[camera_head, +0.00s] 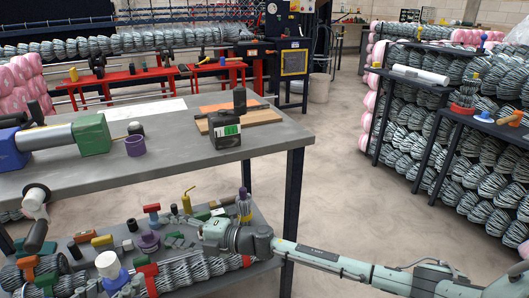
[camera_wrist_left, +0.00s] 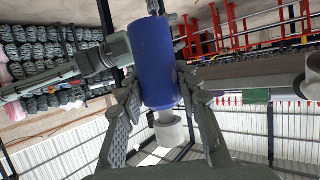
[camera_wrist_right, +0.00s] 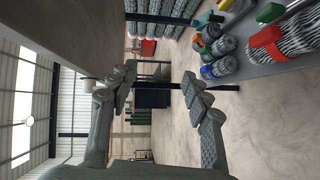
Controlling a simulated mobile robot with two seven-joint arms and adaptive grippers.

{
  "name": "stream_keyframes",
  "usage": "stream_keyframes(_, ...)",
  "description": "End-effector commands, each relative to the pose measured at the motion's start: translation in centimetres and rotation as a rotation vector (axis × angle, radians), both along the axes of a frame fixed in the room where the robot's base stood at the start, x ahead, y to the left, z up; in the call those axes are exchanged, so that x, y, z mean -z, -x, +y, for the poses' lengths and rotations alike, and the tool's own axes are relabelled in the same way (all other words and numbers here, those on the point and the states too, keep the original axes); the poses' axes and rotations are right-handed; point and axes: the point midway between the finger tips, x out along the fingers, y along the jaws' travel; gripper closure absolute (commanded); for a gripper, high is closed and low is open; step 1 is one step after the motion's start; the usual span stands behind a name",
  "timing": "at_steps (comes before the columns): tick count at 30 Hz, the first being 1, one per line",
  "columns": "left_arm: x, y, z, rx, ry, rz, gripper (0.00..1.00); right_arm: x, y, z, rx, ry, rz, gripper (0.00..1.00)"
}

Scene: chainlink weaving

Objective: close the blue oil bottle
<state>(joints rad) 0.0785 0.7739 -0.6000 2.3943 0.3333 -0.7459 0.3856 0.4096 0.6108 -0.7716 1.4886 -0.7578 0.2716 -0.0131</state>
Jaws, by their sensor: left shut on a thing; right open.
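The blue oil bottle (camera_wrist_left: 152,55) stands between the fingers of my left gripper (camera_wrist_left: 157,84), which is shut on it. A pale cap-like piece (camera_wrist_left: 169,132) shows at the bottle's lower end in this upside-down left wrist view. I cannot tell how firmly it sits. In the head view a blue body (camera_head: 115,282) with a white top (camera_head: 108,262) at the lower left appears to be the same bottle. My left gripper is hardly visible there. My right gripper (camera_wrist_right: 158,82) is open and empty. In the head view my right gripper (camera_head: 188,238) reaches leftward, apart from the bottle.
A rack of bundles (camera_head: 400,125) stands right. The floor (camera_head: 340,190) between is clear.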

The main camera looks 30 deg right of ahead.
Motion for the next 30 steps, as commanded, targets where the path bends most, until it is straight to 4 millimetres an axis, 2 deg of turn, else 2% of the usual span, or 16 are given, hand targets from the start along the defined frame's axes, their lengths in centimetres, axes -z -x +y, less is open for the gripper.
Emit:
stream_keyframes(1,-0.1,0.0,0.0,0.000,0.001,-0.001,1.00,2.0,0.1,-1.3,0.095,-0.063,0.076,0.51)
stream_keyframes(5,-0.1,0.0,0.0,0.000,0.001,-0.001,1.00,6.6,0.2,-5.3,0.386,-0.227,0.258,0.51)
stream_keyframes(8,-0.1,0.0,0.0,0.000,0.001,-0.001,1.00,12.5,2.4,-9.7,0.640,-0.333,0.444,0.51)
stream_keyframes(9,-0.1,0.0,0.0,0.000,0.001,-0.001,1.00,15.0,3.9,-11.4,0.739,-0.366,0.521,0.51)
stream_keyframes(11,-0.1,0.0,0.0,0.000,0.001,-0.001,1.00,18.8,6.7,-13.8,0.881,-0.405,0.636,0.51)
stream_keyframes(12,-0.1,0.0,0.0,0.000,0.001,-0.001,1.00,21.3,8.9,-15.2,0.970,-0.427,0.713,0.51)
stream_keyframes(14,-0.1,0.0,0.0,0.000,0.001,-0.001,1.00,24.7,12.6,-17.0,1.095,-0.451,0.825,0.51)
stream_keyframes(15,-0.1,0.0,0.0,0.000,0.001,-0.001,1.00,26.8,15.3,-18.0,1.174,-0.462,0.898,0.51)
stream_keyframes(17,-0.1,0.0,0.0,0.000,0.001,-0.001,1.00,29.5,19.3,-19.2,1.282,-0.474,1.002,0.51)
stream_keyframes(18,-0.1,0.0,0.0,0.000,0.001,-0.001,1.00,31.1,22.0,-19.8,1.346,-0.478,1.066,0.51)
stream_keyframes(21,-0.1,0.0,0.0,0.000,0.001,-0.001,1.00,34.0,28.0,-20.7,1.481,-0.483,1.206,0.51)
stream_keyframes(24,-0.1,0.0,0.0,0.000,0.001,-0.001,1.00,35.7,32.6,-21.0,1.575,-0.482,1.312,0.51)
stream_keyframes(27,-0.1,0.0,0.0,0.000,0.001,-0.001,1.00,36.6,35.5,-21.0,1.630,-0.479,1.379,0.51)
stream_keyframes(30,-0.1,0.0,0.0,0.000,0.001,-0.001,1.00,36.9,36.8,-21.0,1.654,-0.478,1.410,0.51)
